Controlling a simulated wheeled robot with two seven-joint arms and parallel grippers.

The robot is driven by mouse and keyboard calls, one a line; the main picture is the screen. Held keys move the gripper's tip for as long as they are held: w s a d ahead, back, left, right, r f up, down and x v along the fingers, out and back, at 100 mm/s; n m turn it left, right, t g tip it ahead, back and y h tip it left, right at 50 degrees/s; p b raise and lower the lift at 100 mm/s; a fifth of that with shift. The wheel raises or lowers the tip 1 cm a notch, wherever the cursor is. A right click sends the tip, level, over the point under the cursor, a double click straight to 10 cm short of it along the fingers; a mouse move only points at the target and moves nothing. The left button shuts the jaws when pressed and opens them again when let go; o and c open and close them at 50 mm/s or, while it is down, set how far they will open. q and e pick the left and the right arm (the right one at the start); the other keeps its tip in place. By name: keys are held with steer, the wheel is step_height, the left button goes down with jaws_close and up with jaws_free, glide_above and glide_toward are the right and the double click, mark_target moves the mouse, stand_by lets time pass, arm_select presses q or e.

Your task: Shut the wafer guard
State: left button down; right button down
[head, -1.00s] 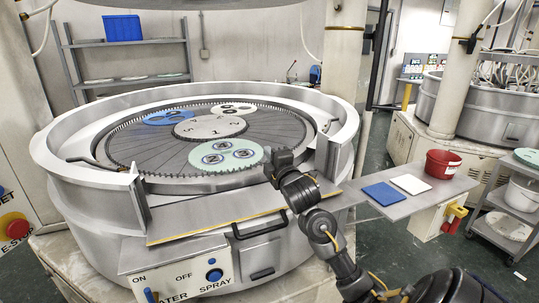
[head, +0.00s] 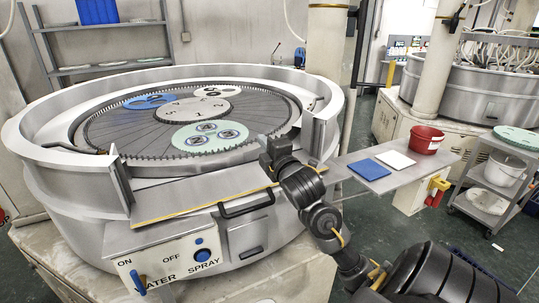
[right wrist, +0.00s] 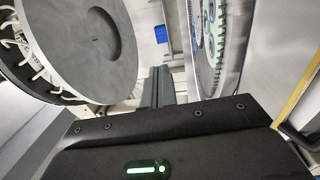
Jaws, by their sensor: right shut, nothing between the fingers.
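The wafer guard (head: 200,197) is a grey metal flap with a yellow front edge. It lies folded down and outward at the gap in the front rim of the round lapping machine (head: 60,186). A black bar handle (head: 246,205) sits at its front, right of the middle. The guard's yellow edge also shows at the right of the right wrist view (right wrist: 298,92). My right gripper (head: 268,150) is above the guard's right part, near the toothed ring, apart from the handle. Its closed fingers (right wrist: 158,85) hold nothing. My left gripper is not in view.
Upright end plates (head: 122,184) flank the gap in the rim. A control box (head: 170,262) with a blue knob is below the guard. On the right, a side shelf (head: 395,178) carries a blue pad, a white pad and a red bucket (head: 426,139). Floor shows beyond.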

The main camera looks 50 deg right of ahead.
steer(key=c, duration=2.1)
jaws_free()
steer(key=shift+b+v, duration=0.35)
steer(key=shift+v, duration=1.65)
steer(key=shift+c, duration=0.2)
steer(key=shift+o, duration=1.2)
steer(key=shift+f, duration=0.35)
steer(key=shift+o, duration=1)
step_height(320, 180, down, 10)
steer(key=s+a+n+t+y+b, duration=0.1)
steer(key=a+n+y+b, duration=0.1)
steer(key=b, duration=0.3)
steer(key=shift+s+f+n+y, duration=0.2)
steer(key=shift+s+n+y, duration=0.1)
steer(key=shift+y, duration=0.2)
steer(key=n+y+b, duration=0.3)
steer(key=y+b, duration=0.2)
glide_toward(250, 211)
steer(key=shift+t, duration=0.3)
steer(key=w+p, duration=0.1)
steer(key=w, duration=0.1)
steer(key=w+p, duration=0.1)
steer(key=w, duration=0.2)
steer(key=w+p, duration=0.1)
steer(key=w, duration=0.1)
steer(key=shift+w+a+r, duration=0.35)
steer(key=shift+w, duration=0.85)
